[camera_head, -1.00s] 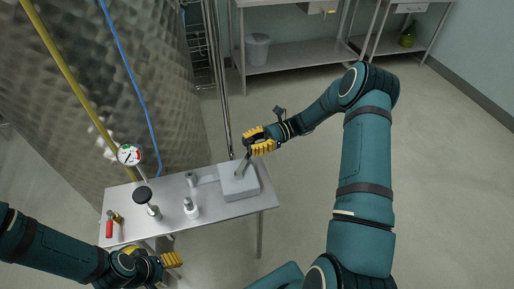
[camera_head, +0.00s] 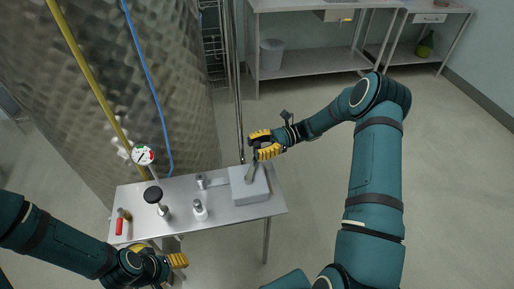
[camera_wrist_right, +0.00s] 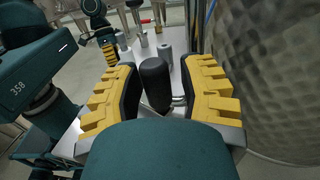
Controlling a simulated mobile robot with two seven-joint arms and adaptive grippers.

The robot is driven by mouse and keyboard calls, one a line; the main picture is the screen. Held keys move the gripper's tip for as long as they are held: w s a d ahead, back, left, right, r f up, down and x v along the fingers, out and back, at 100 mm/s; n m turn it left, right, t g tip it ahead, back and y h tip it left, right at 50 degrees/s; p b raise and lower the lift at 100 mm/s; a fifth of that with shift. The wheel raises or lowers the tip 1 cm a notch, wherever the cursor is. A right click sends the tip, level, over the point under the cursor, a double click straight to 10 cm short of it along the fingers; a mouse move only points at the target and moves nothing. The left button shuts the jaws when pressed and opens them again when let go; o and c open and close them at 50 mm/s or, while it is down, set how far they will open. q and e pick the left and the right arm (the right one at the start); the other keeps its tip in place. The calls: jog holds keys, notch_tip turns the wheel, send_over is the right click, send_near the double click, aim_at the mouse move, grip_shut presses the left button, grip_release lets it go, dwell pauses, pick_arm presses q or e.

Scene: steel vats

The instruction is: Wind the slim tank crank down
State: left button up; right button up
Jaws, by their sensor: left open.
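The crank is a grey lever (camera_head: 252,171) with a black grip (camera_wrist_right: 155,82), standing up from a pale grey box (camera_head: 262,191) at the right end of a small steel table. My right gripper (camera_head: 262,145) is at the lever's upper end. In the right wrist view its yellow fingers (camera_wrist_right: 160,92) stand open on both sides of the black grip, with a gap visible on the right side. The grip's lower end is partly hidden. My left gripper (camera_head: 172,262) is open and empty in front of the table's near edge.
The steel table (camera_head: 232,212) also bears a black-topped knob (camera_head: 153,194), a white-based fitting (camera_head: 199,210), a small grey post (camera_head: 201,181) and a red-handled valve (camera_head: 119,227). A dial gauge (camera_head: 143,155) and a large steel vat (camera_head: 175,100) stand behind. Floor to the right is clear.

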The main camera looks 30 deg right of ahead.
jog(key=shift+o, duration=0.6)
jog(key=shift+s, duration=0.1)
jog(key=shift+d+f, duration=0.1)
jog(key=shift+d, duration=0.1)
jog(key=d, duration=1.1)
jog(key=shift+d, duration=0.35)
jog(key=shift+s, duration=0.1)
